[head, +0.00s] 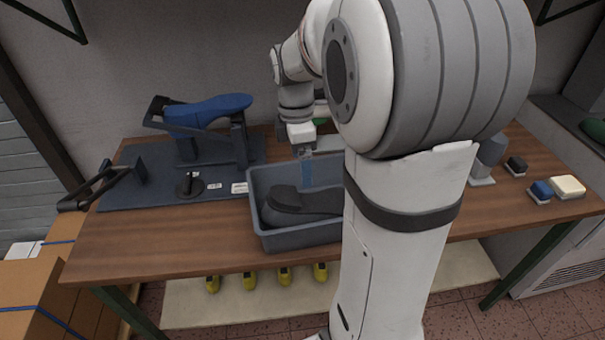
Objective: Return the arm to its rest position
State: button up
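My white arm rises through the middle of the view and reaches over the table. My gripper (306,165) points down above the back part of a grey bin (297,239). Its fingers are small and unclear, so I cannot tell whether they are open or shut. A dark grey shoe last (300,202) lies in the bin, below and in front of the gripper. A blue shoe last (208,110) sits on a dark stand (240,145) at the left. My arm hides the bin's right side and part of the table behind it.
The wooden table (150,240) holds a dark mat (130,195) with a black lever tool (100,187). Small blue (541,191), cream (567,186) and black (516,166) blocks stand at the right. Cardboard boxes (40,285) are at the lower left. Several yellow items lie below the table's front edge.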

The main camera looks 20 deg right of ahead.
jog(key=shift+w+r, duration=0.1)
jog(key=shift+r, duration=0.75)
jog(key=s+a+f+m+t, duration=0.1)
jog(key=s+a+m+t, duration=0.1)
jog(key=s+a+m, duration=0.2)
jog(key=s+a+m+t, duration=0.2)
jog(key=s+a+m, duration=0.2)
jog(key=s+m, duration=0.5)
jog(key=m, duration=0.2)
jog(key=shift+s+f+m, duration=0.3)
jog(key=shift+s+f, duration=0.05)
jog(key=shift+c, duration=0.3)
dwell(0.5)
